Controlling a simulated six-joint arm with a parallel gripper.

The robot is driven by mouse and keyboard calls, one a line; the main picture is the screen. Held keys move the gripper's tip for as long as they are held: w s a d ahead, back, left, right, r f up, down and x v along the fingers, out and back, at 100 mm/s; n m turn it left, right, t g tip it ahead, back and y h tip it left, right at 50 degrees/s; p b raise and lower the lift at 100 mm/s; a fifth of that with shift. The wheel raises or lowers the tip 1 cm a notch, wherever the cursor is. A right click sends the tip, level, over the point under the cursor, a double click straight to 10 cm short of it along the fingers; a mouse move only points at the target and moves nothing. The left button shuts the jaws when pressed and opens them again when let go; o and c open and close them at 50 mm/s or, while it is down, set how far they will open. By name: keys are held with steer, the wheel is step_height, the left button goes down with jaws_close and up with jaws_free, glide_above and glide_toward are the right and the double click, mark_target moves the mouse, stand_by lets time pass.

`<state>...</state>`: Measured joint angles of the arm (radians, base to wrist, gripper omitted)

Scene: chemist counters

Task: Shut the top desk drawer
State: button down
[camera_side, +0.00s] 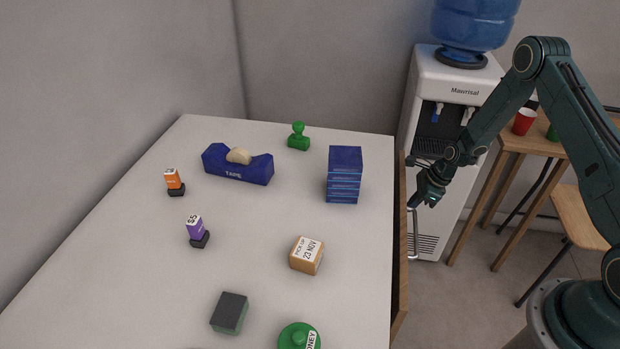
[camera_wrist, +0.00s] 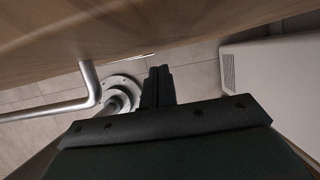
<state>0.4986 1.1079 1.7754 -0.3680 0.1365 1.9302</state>
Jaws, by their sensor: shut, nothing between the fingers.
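The wooden front of the top desk drawer (camera_side: 402,240) runs along the right edge of the white desk (camera_side: 350,240) in the side view. It seems to stand slightly out from the desktop; how far is hard to tell. Its metal bar handle (camera_side: 414,232) is on the outer face. In the wrist view, a wooden face (camera_wrist: 150,25) fills the top, and the bent metal handle (camera_wrist: 88,85) is at left. My gripper (camera_side: 425,201) is shut and empty, outside the drawer front near the handle's far end. Its fingertips (camera_wrist: 159,70) are together, right of the handle.
A water dispenser (camera_side: 425,130) stands behind my gripper. On the desk are a tape dispenser (camera_side: 240,167), a stack of blue boxes (camera_side: 343,175), a date block (camera_side: 306,255) and several stamps. A wooden table with a red cup (camera_side: 524,121) is at right.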

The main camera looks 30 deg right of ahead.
mark_target(410, 257)
steer(key=s+d+v, duration=0.1)
steer(key=v, duration=1)
steer(key=shift+d+f, duration=0.15)
steer(key=shift+f, duration=0.3)
steer(key=s+a+f+t+y, duration=0.1)
steer(key=s+a, duration=0.4)
steer(key=s, duration=0.3)
steer(key=s+a+f+t+y, duration=0.1)
steer(key=s+a+t+y, duration=0.1)
steer(key=s+a, duration=0.3)
steer(key=s, duration=0.3)
steer(key=shift+s+f, duration=0.2)
steer(key=shift+f, duration=0.1)
steer(key=shift+a, duration=0.15)
steer(key=shift+w+a+r+x, duration=0.25)
steer(key=shift+r+x, duration=0.1)
steer(key=shift+x, duration=1.75)
steer(key=shift+w+a+r+x, duration=0.25)
steer(key=shift+w+r+x, duration=0.1)
steer(key=shift+x, duration=1.75)
steer(key=shift+w+a+r+x, duration=0.25)
steer(key=shift+r+x, duration=0.1)
steer(key=shift+x, duration=1.8)
